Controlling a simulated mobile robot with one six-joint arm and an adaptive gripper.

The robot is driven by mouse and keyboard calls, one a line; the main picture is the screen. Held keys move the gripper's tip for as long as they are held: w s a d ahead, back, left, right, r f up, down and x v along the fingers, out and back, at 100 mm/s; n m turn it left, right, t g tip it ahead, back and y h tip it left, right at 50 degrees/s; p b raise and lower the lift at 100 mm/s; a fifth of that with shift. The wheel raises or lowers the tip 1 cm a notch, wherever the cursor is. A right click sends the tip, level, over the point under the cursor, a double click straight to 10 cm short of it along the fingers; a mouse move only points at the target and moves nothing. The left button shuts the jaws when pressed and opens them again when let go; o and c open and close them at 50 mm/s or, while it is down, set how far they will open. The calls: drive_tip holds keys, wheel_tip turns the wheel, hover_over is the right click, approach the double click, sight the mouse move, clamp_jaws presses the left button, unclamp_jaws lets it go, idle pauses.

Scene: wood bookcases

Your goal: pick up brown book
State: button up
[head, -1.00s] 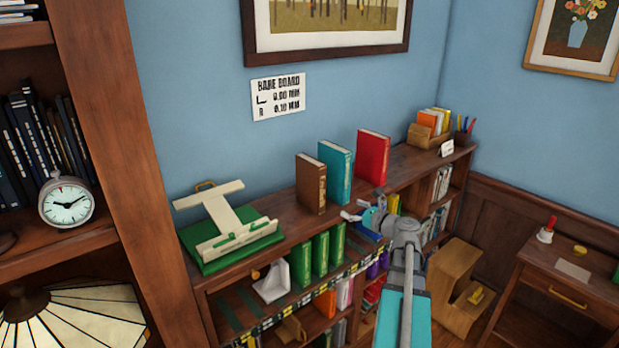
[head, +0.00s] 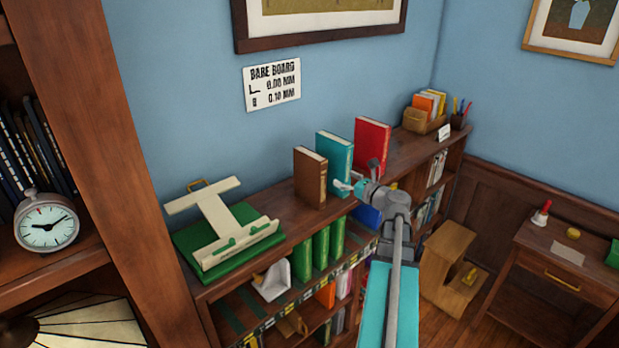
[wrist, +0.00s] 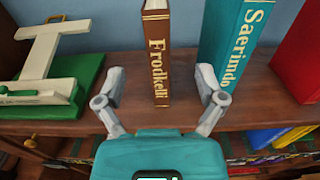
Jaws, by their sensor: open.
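The brown book (head: 309,178) stands upright on top of the low bookcase, left of a teal book (head: 335,162) and a red book (head: 372,147). In the wrist view the brown book (wrist: 156,50) shows its spine, lettered "Frodkelli", facing me, with the teal book (wrist: 232,45) close on its right. My gripper (head: 350,186) is in front of the brown and teal books in the head view. In the wrist view my gripper (wrist: 160,82) is open, its fingers to either side of the brown book's line, with nothing between them but shelf top and the book's lower spine beyond.
A green board with a cream stand (head: 228,240) lies left of the books. A card box (head: 425,113) and pen cup (head: 459,120) stand at the far right.

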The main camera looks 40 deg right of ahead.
sight(325, 168)
drive_tip(key=w, duration=0.8)
drive_tip(key=shift+a, duration=0.3)
drive_tip(key=shift+w, duration=0.15)
drive_tip(key=shift+w, duration=0.1)
drive_tip(key=shift+w+a+f+b, duration=0.1)
drive_tip(key=shift+w+a, duration=0.05)
drive_tip(key=shift+w, duration=0.7)
drive_tip(key=shift+w+a+f+b, duration=0.1)
drive_tip(key=shift+w+a+b, duration=0.1)
drive_tip(key=shift+w, duration=0.6)
drive_tip(key=shift+w+a+f+b, duration=0.1)
drive_tip(key=shift+w+a, duration=0.05)
drive_tip(key=shift+w, duration=0.7)
drive_tip(key=shift+c, duration=0.2)
clamp_jaws()
